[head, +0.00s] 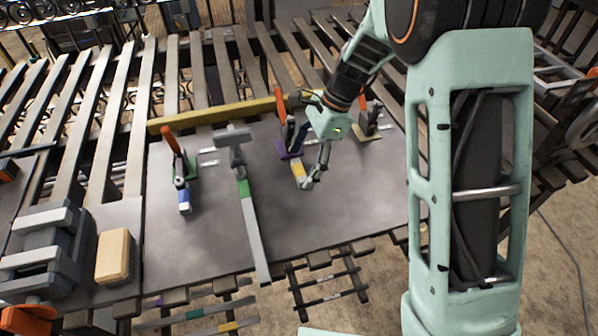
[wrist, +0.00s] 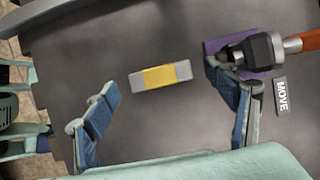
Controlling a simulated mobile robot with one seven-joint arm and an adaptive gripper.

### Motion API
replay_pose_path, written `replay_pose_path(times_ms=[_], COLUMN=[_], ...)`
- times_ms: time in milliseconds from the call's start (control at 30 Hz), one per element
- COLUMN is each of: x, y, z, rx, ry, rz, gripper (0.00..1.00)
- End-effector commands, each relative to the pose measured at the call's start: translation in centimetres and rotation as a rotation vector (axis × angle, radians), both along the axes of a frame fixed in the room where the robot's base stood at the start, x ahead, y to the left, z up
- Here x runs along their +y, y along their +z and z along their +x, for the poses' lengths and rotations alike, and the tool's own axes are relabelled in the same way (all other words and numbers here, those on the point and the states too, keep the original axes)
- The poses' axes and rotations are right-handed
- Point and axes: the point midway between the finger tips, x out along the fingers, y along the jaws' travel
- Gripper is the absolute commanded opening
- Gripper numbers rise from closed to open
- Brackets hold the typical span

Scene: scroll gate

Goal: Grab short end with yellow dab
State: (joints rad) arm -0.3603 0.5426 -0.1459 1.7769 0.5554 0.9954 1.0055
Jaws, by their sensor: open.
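The short grey bar with a yellow dab (wrist: 160,76) lies on the dark metal plate in the wrist view. The yellow band crosses its middle, with grey at both ends. In the head view the yellow dab (head: 299,171) shows just left of my gripper (head: 314,180). My gripper (wrist: 162,80) is open and empty, with blue-padded fingers on either side of the bar in the wrist view. Clear gaps show between the bar and both fingers. How far the fingertips are above the plate I cannot tell.
A long bar with a green dab (head: 252,228) lies left. An orange-handled clamp (head: 175,160) stands farther left. The plate's front (head: 330,225) is clear.

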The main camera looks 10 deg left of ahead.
Motion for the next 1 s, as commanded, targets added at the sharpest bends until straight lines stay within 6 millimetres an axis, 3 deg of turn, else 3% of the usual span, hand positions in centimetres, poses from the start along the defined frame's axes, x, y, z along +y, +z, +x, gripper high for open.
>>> replay_pose_path(times_ms=[100, 333, 867, 1000], x=[0.28, 0.34, 0.32, 0.35], y=[-0.93, -1.04, -1.0, -0.92], z=[-0.18, -0.16, -0.16, -0.13], rx=[0.001, -0.001, -0.001, -0.002], ry=[0.0, 0.0, 0.0, 0.0], rz=[0.0, 0.0, 0.0, 0.001], gripper=[0.78, 0.78, 0.21, 0.2])
